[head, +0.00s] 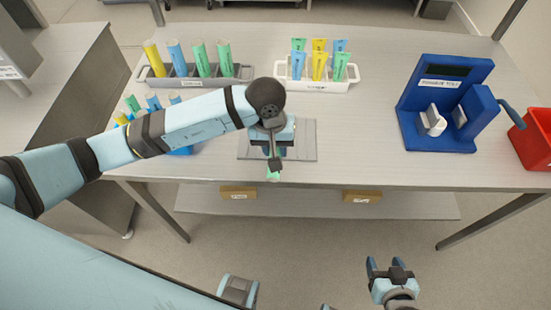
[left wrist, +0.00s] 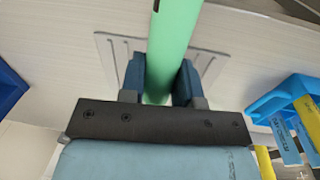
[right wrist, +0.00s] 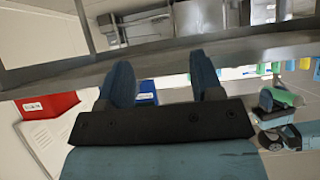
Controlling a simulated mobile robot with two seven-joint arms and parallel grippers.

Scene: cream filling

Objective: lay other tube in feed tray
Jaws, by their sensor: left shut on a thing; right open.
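My left gripper (head: 273,160) is over the grey mat (head: 305,145) at the front middle of the table. In the left wrist view, the left gripper (left wrist: 160,85) is shut on a green tube (left wrist: 172,45), with the mat behind it. In the head view only a bit of this tube (head: 273,176) shows below the fingers. A grey rack (head: 245,73) at the back left holds one yellow, one blue and two green tubes (head: 200,58). A white tray (head: 345,84) holds several flattened tubes (head: 319,62). My right gripper (head: 385,268) is open and empty in front of the table.
A blue machine (head: 440,105) stands on the right of the table, with a red bin (head: 535,140) at the far right. A blue holder with small coloured tubes (head: 153,102) is partly hidden behind my left arm. The table between mat and machine is clear.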

